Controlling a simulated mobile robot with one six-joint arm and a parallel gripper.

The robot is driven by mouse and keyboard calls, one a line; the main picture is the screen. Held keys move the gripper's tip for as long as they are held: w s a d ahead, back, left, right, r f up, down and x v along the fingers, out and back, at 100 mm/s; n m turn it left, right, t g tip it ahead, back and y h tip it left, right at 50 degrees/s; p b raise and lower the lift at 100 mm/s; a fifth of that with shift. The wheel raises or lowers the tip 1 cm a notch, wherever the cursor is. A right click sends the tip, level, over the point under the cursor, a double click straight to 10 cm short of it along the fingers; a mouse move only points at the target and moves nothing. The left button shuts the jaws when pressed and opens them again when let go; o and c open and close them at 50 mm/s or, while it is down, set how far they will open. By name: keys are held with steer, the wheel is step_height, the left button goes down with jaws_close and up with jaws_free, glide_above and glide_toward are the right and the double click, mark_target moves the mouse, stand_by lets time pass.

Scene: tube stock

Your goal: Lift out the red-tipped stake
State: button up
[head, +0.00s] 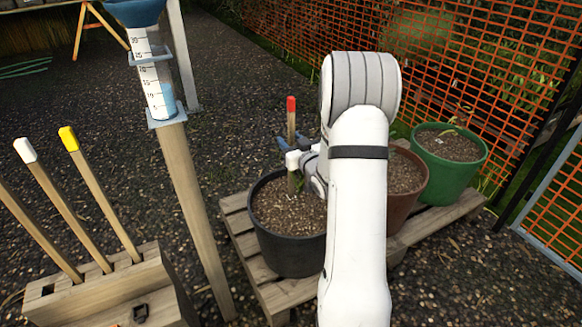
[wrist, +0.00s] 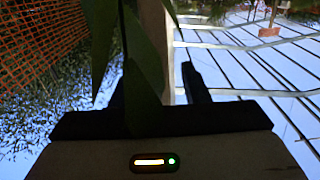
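The red-tipped stake (head: 291,118) stands upright in the soil of a black pot (head: 288,257) in the head view. It is a wooden stick with a red top. My gripper (head: 293,143) is at the stake's middle, above the soil, with dark fingers on both sides of it. In the wrist view the stake (wrist: 155,45) passes between the fingers of my gripper (wrist: 155,78). A gap shows between the stake and the right finger, so the gripper looks open. Green leaves (wrist: 142,75) partly cover the left finger. My arm hides part of the pot.
A brown pot (head: 405,172) and a green pot (head: 450,180) stand right of the black pot on a wooden pallet (head: 242,228). A wooden block (head: 110,297) at left holds several stakes, with one empty square hole visible. A rain gauge post (head: 190,200) stands between. Orange mesh fence (head: 480,60) is behind.

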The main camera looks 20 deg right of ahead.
jaws_close()
stand_by(0.6)
